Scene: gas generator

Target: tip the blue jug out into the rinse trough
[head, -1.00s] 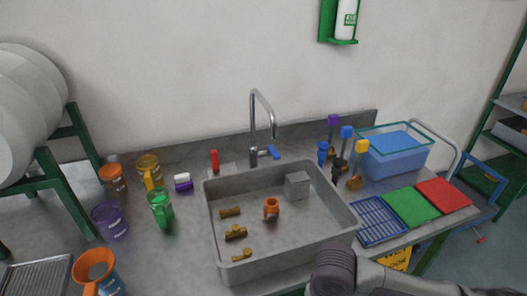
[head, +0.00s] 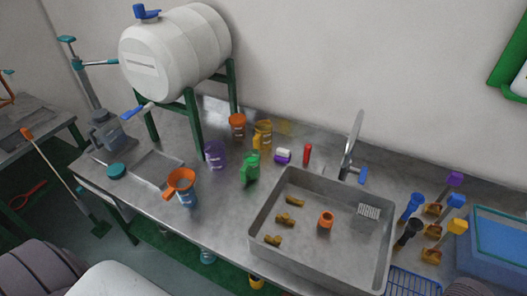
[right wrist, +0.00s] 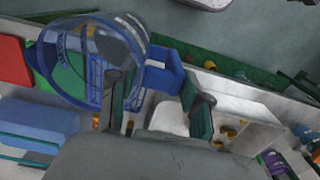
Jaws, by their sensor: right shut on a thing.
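The blue jug (right wrist: 62,72), clear-walled with a blue handle (right wrist: 163,76), is in the right wrist view. My right gripper (right wrist: 158,98) is shut on it at the handle side. The jug overlaps the green and red boards in that view; its tilt and contents are hard to tell. The rinse trough, a wide grey basin (head: 310,268), is right of centre in the head view, with an orange part (head: 326,220) and several brass pieces (head: 285,218) inside. Its pale inside (right wrist: 245,128) appears right of the jug in the wrist view. Neither gripper shows in the head view.
A tap (head: 351,145) rises behind the trough. Left of it stand a green jug (head: 250,169), a purple cup (head: 215,154) and an orange funnel (head: 180,181). A white barrel (head: 165,60) rests on a green stand. Brushes and a blue tub (head: 490,250) are at right.

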